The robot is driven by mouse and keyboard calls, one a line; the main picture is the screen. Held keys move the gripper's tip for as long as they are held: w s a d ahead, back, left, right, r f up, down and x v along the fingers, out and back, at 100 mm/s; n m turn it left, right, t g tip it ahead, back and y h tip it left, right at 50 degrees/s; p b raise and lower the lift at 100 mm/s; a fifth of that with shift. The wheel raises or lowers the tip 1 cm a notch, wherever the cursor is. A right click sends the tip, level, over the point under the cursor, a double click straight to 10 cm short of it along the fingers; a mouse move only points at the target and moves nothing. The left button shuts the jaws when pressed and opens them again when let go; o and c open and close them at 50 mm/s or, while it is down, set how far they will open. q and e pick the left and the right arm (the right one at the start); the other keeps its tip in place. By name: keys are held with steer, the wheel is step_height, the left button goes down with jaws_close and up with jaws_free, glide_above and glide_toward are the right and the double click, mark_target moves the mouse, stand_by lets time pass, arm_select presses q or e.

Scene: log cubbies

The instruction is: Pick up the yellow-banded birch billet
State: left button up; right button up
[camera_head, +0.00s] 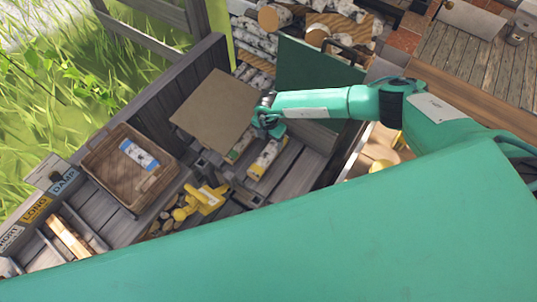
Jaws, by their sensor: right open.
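A pale birch billet with a yellow band (267,157) lies in an open wooden compartment near the middle of the head view. Another banded birch billet (238,150) lies just left of it, its band looking greenish and part of it covered by a brown board. My right gripper (267,124) is at the upper end of these billets, seen from above, at the end of the teal arm from the right. It is open and holds nothing that I can see. Its fingertips are hard to make out. My left gripper is not in view.
The flat brown board (216,108) stands close left of my right gripper. A dark green panel (308,75) is behind the arm. A wicker basket (112,180) and a yellow tool (208,199) are to the left. Stacked logs (258,42) are at the top.

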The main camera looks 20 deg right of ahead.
mark_target(269, 153)
step_height(269, 153, down, 3)
steer(key=shift+w+f+b, duration=0.1)
steer(key=shift+w+b, duration=0.05)
steer(key=shift+b, duration=0.75)
step_height(269, 153, down, 4)
steer(key=b, duration=0.3)
steer(key=shift+b, duration=0.3)
steer(key=shift+f, duration=0.15)
steer(key=shift+f+b, duration=0.35)
steer(key=shift+b, duration=0.2)
step_height(269, 153, down, 4)
steer(key=b, duration=0.3)
steer(key=shift+r, duration=0.2)
steer(key=shift+f+b, duration=0.5)
steer(key=shift+b, duration=0.25)
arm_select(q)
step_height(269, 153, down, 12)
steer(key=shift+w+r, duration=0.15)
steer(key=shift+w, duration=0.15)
arm_select(e)
steer(key=shift+r, duration=0.1)
steer(key=c, duration=1.3)
